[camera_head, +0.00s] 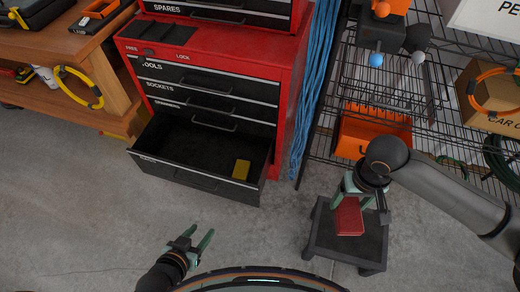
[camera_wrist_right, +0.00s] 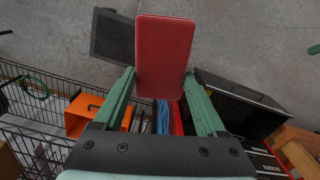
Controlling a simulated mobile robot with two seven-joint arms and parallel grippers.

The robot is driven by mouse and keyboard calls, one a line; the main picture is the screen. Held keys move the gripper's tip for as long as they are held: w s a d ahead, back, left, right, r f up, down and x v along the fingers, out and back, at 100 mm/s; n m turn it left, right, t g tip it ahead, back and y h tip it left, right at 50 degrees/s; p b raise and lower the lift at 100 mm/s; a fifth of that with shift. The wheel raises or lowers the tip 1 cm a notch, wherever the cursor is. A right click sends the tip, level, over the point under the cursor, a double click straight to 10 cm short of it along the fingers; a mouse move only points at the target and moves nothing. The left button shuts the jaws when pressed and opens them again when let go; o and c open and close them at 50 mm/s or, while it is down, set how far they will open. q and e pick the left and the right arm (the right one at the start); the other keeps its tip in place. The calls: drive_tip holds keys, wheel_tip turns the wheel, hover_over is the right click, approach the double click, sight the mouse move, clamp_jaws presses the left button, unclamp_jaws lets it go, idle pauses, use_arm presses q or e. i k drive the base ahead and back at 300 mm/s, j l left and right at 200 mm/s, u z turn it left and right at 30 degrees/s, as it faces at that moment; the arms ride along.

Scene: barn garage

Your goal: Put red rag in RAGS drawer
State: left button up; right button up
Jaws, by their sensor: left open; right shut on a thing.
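The red rag (camera_head: 348,218) is a folded block held in my right gripper (camera_head: 358,196), over a small dark stool (camera_head: 345,246). In the right wrist view the rag (camera_wrist_right: 165,55) stands out between the two green fingers of the gripper (camera_wrist_right: 165,95). The bottom drawer (camera_head: 200,178) of the red tool chest is pulled out, with a yellow block (camera_head: 241,169) inside; its front label is too hard to read from above. My left gripper (camera_head: 195,243) is open and empty, above the floor in front of the drawer.
The red tool chest (camera_head: 290,75) has closed drawers marked tools and sockets above the open one. A wire shelf (camera_head: 440,75) with an orange bin (camera_head: 372,135) stands at right, a wooden bench (camera_head: 60,45) at left. Floor lies clear between drawer and stool.

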sight(203, 162)
drive_tip(key=i+j, duration=0.15)
drive_tip(key=j, duration=0.2)
drive_tip(key=i+j+z, duration=0.1)
drive_tip(key=j, duration=0.2)
drive_tip(key=i+j, duration=0.2)
drive_tip(key=j, duration=0.15)
drive_tip(key=i+j+z, duration=0.1)
drive_tip(key=j, duration=0.25)
drive_tip(key=i+j+z, duration=0.1)
drive_tip(key=j, duration=0.25)
drive_tip(key=i+j, duration=0.2)
drive_tip(key=j, duration=0.2)
drive_tip(key=i+j+z, duration=0.1)
drive_tip(key=j, duration=0.25)
